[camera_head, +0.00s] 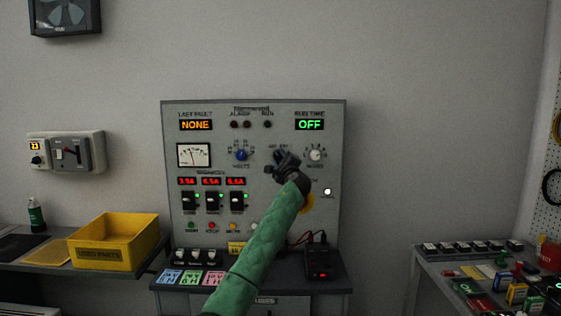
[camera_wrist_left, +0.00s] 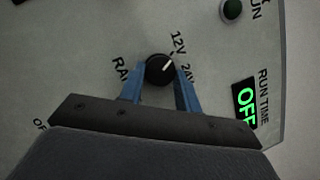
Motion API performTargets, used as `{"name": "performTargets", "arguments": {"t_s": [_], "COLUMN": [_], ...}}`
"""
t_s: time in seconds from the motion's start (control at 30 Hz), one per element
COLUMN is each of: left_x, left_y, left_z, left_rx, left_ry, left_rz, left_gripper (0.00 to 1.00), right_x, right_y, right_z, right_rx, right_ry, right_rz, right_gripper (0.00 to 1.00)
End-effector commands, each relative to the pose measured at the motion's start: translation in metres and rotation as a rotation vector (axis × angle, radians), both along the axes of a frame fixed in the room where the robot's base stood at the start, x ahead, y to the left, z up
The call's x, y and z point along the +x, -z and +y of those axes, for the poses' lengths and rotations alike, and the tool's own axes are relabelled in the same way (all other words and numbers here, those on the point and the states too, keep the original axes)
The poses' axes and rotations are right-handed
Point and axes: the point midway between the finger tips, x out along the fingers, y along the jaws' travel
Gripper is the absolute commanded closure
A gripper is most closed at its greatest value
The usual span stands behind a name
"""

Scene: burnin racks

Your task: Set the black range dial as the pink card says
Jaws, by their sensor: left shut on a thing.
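The black range dial (camera_wrist_left: 158,70) is a round knob with a white pointer line on the grey panel (camera_head: 336,130). In the left wrist view its pointer aims up and right, between the 12V and 24V labels. My left gripper (camera_head: 282,158) is shut on the dial, with one blue finger on each side in the left wrist view. In the head view the gripper covers most of the dial. The pink card (camera_head: 212,279) lies at the front of the bench below the panel; its writing is too small to read. My right gripper is not in view.
The blue volts dial (camera_head: 241,155) and the white dial (camera_head: 315,155) flank the range dial. The run time display (camera_head: 310,125) reads OFF. A yellow bin (camera_head: 117,240) stands on the left, and a cluttered table (camera_head: 427,292) on the right.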

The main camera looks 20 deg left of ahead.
Motion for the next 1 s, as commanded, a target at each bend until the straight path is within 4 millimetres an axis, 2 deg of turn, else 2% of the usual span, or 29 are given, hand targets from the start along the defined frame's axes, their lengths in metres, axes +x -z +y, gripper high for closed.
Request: {"name": "performTargets", "arguments": {"t_s": [0.03,0.07,0.17,0.57,1.0], "left_x": [0.000,0.000,0.000,-0.005,-0.054], "left_y": [0.000,0.000,0.000,0.004,0.019], "left_z": [0.001,0.001,0.000,-0.004,-0.037], "left_rx": [-0.001,-0.001,-0.001,0.001,0.000], "left_ry": [0.000,0.000,0.000,0.000,0.002], "left_rz": [0.000,0.000,0.001,-0.001,-0.001], "left_gripper": [0.90,0.65,0.45,0.45,0.45], "right_x": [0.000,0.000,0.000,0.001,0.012], "right_y": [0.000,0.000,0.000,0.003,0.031], "right_z": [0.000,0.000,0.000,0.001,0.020], "right_rx": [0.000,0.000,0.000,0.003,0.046], "right_ry": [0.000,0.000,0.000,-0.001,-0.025], "right_rz": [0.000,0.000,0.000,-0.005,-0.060], "right_gripper": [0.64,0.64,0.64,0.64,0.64]}}
